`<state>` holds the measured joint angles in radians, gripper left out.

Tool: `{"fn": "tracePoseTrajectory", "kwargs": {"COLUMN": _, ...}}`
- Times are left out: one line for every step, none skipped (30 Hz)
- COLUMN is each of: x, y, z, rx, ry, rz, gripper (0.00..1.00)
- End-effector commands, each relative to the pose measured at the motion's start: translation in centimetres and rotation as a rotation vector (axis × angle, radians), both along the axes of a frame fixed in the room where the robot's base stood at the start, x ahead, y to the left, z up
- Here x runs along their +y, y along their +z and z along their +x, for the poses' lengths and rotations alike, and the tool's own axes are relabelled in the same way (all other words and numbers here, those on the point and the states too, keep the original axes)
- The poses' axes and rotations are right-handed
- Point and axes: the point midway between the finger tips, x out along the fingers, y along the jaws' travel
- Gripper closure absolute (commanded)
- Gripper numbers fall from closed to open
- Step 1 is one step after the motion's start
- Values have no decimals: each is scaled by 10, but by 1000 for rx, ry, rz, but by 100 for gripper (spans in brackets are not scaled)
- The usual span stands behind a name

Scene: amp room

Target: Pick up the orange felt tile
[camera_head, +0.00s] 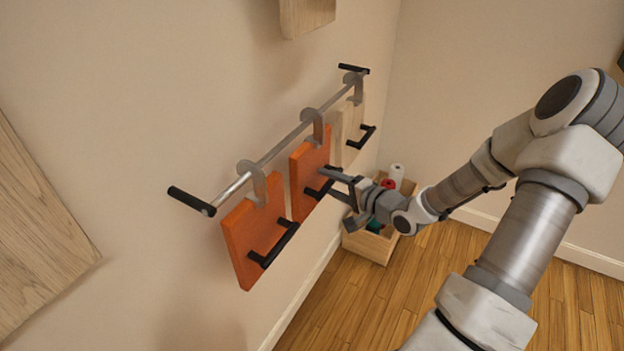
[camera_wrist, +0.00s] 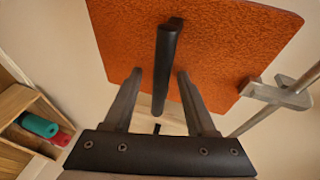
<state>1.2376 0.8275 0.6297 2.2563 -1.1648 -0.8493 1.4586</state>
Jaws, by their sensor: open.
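Two orange felt tiles hang by grey hooks from a metal rail on the wall: a nearer one (camera_head: 240,235) and a middle one (camera_head: 307,165). Each has a black bar handle. My gripper (camera_head: 334,184) is open at the middle tile, by its handle. In the wrist view, an orange tile (camera_wrist: 125,40) fills the top, and its black handle (camera_wrist: 164,65) runs between my two open fingers (camera_wrist: 160,77). The fingers look apart from the handle on both sides. I cannot tell how deep the handle sits between them.
The rail (camera_head: 285,143) has black end grips. A pale wooden tile (camera_head: 347,128) with a black handle hangs beyond the middle tile. Below, a wooden crate (camera_head: 368,248) holds several rolls. The wall is close behind the tiles. The wooden floor (camera_head: 415,280) is clear in front.

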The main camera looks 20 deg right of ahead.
Motion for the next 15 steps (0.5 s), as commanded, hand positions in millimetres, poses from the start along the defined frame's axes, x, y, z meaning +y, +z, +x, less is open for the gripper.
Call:
{"fn": "tracePoseTrajectory", "kwargs": {"x": 0, "y": 0, "z": 0, "rx": 0, "ry": -1, "rz": 0, "gripper": 43}}
{"fn": "tracePoseTrajectory", "kwargs": {"x": 0, "y": 1, "z": 0, "rx": 1, "ry": -1, "rz": -1, "gripper": 43}}
{"fn": "tracePoseTrajectory", "kwargs": {"x": 0, "y": 1, "z": 0, "rx": 1, "ry": -1, "rz": -1, "gripper": 43}}
{"fn": "tracePoseTrajectory", "kwargs": {"x": 0, "y": 1, "z": 0, "rx": 1, "ry": -1, "rz": -1, "gripper": 43}}
{"fn": "tracePoseTrajectory", "kwargs": {"x": 0, "y": 1, "z": 0, "rx": 1, "ry": -1, "rz": -1, "gripper": 45}}
{"fn": "tracePoseTrajectory", "kwargs": {"x": 0, "y": 1, "z": 0, "rx": 1, "ry": -1, "rz": -1, "gripper": 52}}
{"fn": "tracePoseTrajectory", "kwargs": {"x": 0, "y": 1, "z": 0, "rx": 1, "ry": -1, "rz": -1, "gripper": 58}}
{"fn": "tracePoseTrajectory", "kwargs": {"x": 0, "y": 1, "z": 0, "rx": 1, "ry": -1, "rz": -1, "gripper": 63}}
{"fn": "tracePoseTrajectory", "kwargs": {"x": 0, "y": 1, "z": 0, "rx": 1, "ry": -1, "rz": -1, "gripper": 70}}
{"fn": "tracePoseTrajectory", "kwargs": {"x": -1, "y": 1, "z": 0, "rx": 1, "ry": -1, "rz": -1, "gripper": 76}}
{"fn": "tracePoseTrajectory", "kwargs": {"x": -1, "y": 1, "z": 0, "rx": 1, "ry": -1, "rz": -1, "gripper": 81}}
{"fn": "tracePoseTrajectory", "kwargs": {"x": -1, "y": 1, "z": 0, "rx": 1, "ry": -1, "rz": -1, "gripper": 88}}
{"fn": "tracePoseTrajectory", "kwargs": {"x": -1, "y": 1, "z": 0, "rx": 1, "ry": -1, "rz": -1, "gripper": 94}}
{"fn": "tracePoseTrajectory", "kwargs": {"x": -1, "y": 1, "z": 0, "rx": 1, "ry": -1, "rz": -1, "gripper": 99}}
{"fn": "tracePoseTrajectory", "kwargs": {"x": 0, "y": 0, "z": 0, "rx": 1, "ry": -1, "rz": -1, "gripper": 100}}
